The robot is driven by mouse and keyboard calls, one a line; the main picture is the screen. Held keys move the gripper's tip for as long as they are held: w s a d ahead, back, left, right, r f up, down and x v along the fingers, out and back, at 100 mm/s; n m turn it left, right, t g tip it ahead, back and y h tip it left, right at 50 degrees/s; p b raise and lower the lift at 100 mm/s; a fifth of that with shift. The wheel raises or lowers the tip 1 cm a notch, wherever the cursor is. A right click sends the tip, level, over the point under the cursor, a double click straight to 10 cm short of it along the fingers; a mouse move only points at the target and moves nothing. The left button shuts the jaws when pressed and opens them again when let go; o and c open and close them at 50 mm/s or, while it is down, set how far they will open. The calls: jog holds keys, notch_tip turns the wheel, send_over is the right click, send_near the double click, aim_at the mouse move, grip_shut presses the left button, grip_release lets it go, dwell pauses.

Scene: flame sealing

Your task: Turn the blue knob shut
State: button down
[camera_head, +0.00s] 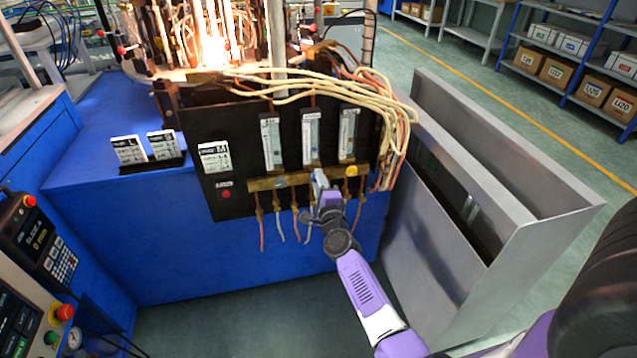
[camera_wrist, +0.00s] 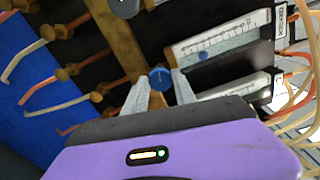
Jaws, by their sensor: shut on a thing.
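The blue knob (camera_wrist: 160,78) sits on the brass manifold bar (camera_wrist: 127,48) in the wrist view. My gripper (camera_wrist: 160,84) has one finger on each side of the knob and is shut on it. In the head view my gripper (camera_head: 321,180) is at the brass bar (camera_head: 262,184), below the middle flow meter (camera_head: 312,137), and mostly hides the knob. I cannot tell how far the knob is turned.
A yellow knob (camera_head: 351,170) is to the right on the bar. Hoses hang below it. Cream and orange tubes (camera_head: 390,110) loop at the panel's right. A grey metal bin (camera_head: 440,240) stands to the right. A flame (camera_head: 213,48) burns above the panel.

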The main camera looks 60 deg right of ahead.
jog(key=c, duration=1)
grip_release()
jog(key=p+v, duration=0.2)
jog(key=v, duration=0.6)
jog(key=shift+d, duration=0.1)
